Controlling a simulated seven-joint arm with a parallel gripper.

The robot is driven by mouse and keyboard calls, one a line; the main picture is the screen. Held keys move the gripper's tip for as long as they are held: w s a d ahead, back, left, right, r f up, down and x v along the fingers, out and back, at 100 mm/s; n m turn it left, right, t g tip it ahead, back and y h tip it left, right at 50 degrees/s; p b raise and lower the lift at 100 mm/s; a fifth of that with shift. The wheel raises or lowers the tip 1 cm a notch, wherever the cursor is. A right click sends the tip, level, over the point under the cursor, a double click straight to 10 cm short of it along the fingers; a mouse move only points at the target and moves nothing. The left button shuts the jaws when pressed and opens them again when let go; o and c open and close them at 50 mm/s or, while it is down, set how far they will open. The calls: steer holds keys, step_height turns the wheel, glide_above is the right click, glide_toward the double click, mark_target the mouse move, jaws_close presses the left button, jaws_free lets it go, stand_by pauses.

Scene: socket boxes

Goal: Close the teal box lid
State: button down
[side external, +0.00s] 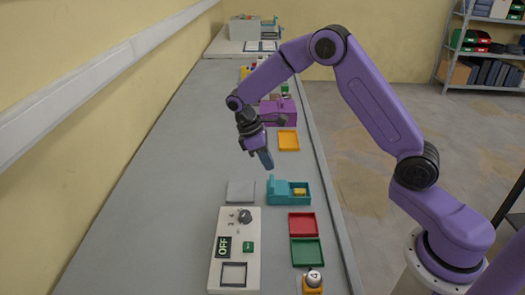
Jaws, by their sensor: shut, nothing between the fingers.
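The teal box (289,201) sits on the grey table, right of the table's middle. Its tray part is open at the top and a small yellow piece (299,191) lies inside it. A taller teal part (274,187) stands at the box's left side; I cannot tell for sure whether this is the lid standing open. My gripper (266,160) hangs above and slightly behind the box, pointing down, shut and empty. It appears apart from the box.
A white panel (226,272) with a knob and an OFF sign stands in front. Red (302,223) and green (305,252) trays lie at the right. A purple box (278,113) and a yellow tray (288,140) are behind. The table's left side is clear.

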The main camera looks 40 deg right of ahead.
steer(key=s+a+r+n+t, duration=0.1)
steer(key=s+a+r, duration=0.4)
steer(key=r, duration=0.2)
steer(key=s+r+n+t+y, duration=0.1)
steer(key=s, duration=1.2)
steer(key=s+d+r+n+t+y, duration=0.1)
steer(key=s+y, duration=0.1)
steer(key=s, duration=1.1)
steer(key=shift+s+d+r+n, duration=0.25)
steer(key=shift+s+n, duration=0.05)
steer(key=shift+s, duration=0.05)
steer(key=c, duration=1.4)
jaws_free()
steer(key=shift+s+y, duration=0.15)
steer(key=shift+y, duration=0.15)
steer(key=shift+o, duration=1.4)
steer(key=shift+w, duration=0.2)
steer(key=m, duration=2.2)
glide_above(272, 180)
step_height(272, 180, down, 17)
steer(key=shift+s+r, duration=0.1)
